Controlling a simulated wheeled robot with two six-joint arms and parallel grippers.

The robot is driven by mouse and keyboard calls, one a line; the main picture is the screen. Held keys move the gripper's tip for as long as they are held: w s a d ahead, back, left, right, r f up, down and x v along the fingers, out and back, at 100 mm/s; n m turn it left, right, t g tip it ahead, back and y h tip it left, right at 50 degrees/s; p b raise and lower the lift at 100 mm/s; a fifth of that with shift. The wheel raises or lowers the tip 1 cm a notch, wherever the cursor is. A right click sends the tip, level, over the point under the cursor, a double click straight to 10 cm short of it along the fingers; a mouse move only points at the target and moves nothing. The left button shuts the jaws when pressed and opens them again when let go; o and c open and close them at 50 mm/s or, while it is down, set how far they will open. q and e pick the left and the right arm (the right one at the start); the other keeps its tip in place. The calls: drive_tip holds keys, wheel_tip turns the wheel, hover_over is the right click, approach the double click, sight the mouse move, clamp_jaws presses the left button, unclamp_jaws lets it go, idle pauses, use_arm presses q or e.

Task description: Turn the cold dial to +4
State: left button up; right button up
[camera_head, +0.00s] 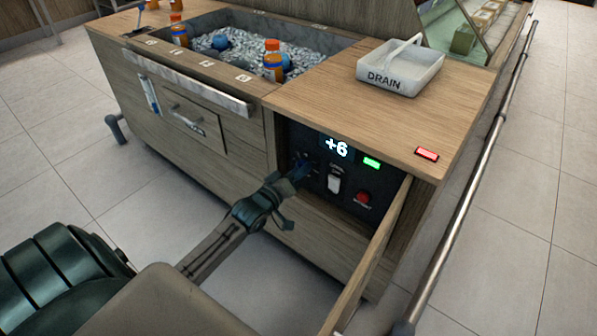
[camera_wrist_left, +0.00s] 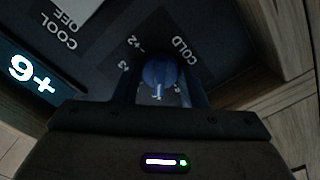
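The cold dial (camera_wrist_left: 160,72) is a round blue knob on the dark control panel, with a small white mark on it. In the left wrist view it sits between my left gripper's (camera_wrist_left: 160,88) two fingers and nearly fills the gap, so the fingers look shut on it. The printed COLD, +2 and +3 labels show around it. The display (camera_head: 337,147) reads +6 and also shows in the left wrist view (camera_wrist_left: 32,74). In the head view my left gripper (camera_head: 297,176) reaches the panel and hides much of the dial. My right gripper is not in view.
The panel also has a white rocker switch (camera_head: 334,180), a red button (camera_head: 363,198) and a green light (camera_head: 371,163). An open wooden door (camera_head: 372,258) stands at its right. Above are an ice bin with bottles and a white DRAIN tray (camera_head: 416,83).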

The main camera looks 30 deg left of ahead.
use_arm(q)
drive_tip(key=shift+m, duration=0.3)
drive_tip(key=shift+c, duration=0.4)
drive_tip(key=m, duration=0.4)
drive_tip(key=shift+f+m, duration=0.1)
drive_tip(key=shift+m, duration=0.2)
drive_tip(key=shift+m+b, duration=0.4)
drive_tip(key=shift+m, duration=1.5)
drive_tip(key=o, duration=1)
